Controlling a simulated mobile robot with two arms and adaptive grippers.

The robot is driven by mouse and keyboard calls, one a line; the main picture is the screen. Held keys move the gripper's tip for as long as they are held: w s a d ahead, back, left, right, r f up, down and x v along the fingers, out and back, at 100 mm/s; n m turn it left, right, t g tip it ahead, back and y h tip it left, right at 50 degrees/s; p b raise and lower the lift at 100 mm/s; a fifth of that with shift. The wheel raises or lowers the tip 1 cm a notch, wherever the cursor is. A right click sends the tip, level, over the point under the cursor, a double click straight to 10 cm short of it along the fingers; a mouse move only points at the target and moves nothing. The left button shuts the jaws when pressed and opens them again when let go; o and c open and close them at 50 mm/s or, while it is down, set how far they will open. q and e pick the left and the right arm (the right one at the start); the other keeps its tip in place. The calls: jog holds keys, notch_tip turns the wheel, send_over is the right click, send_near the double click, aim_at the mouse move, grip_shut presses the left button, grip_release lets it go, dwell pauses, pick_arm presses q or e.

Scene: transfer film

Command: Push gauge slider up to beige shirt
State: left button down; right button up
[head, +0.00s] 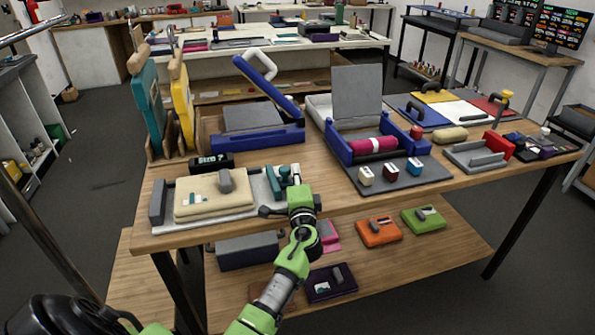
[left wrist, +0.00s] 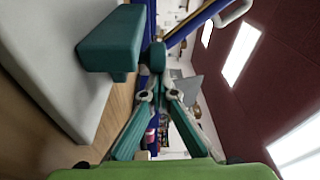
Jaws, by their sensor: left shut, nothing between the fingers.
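In the left wrist view a teal block (left wrist: 108,42) shows close up, beside the fingertips. My left gripper (head: 286,174) is shut and empty at the slider's right side; contact is unclear. It also shows in the left wrist view (left wrist: 157,62). My right gripper is out of view.
A grey end block (head: 157,202) stands left of the shirt, and a black display (head: 212,162) behind it. A blue-framed press (head: 255,136) is further back. Open tabletop (head: 335,200) lies between.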

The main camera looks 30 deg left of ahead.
aim_at(274, 181)
pick_arm(q)
jog(key=s+a, duration=0.4)
jog(key=s, duration=0.1)
jog(key=shift+a, duration=0.1)
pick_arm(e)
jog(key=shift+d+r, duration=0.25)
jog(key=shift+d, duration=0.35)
pick_arm(q)
jog(key=shift+w, duration=0.15)
